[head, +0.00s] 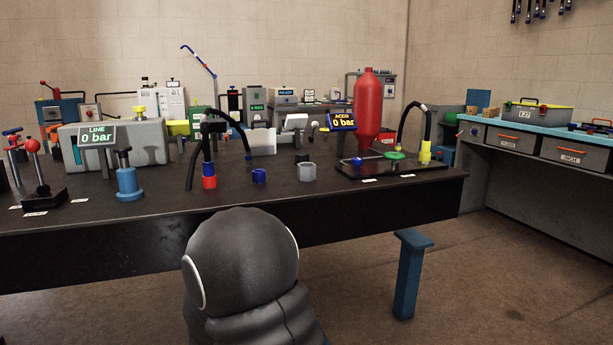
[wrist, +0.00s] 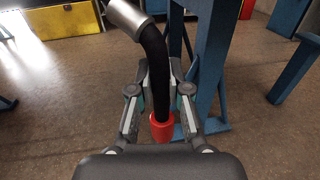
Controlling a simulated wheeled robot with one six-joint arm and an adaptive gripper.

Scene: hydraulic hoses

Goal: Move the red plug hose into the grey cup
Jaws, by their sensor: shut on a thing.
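The red plug (wrist: 162,127) is the lower end of a black hose (wrist: 155,60) with a silver collar (wrist: 128,18), seen in the wrist view. My gripper (wrist: 159,78) is shut on this hose, one finger on each side, with the red plug between the finger links. The gripper and held hose are not visible in the head view, where a dark arm part of mine fills the lower middle. The grey cup (head: 306,173) stands on the dark bench in the head view, its opening up and apart from any hose.
Black hoses arch nearby. A black tray (head: 440,166) lies right. A blue post (head: 407,275) stands before the bench.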

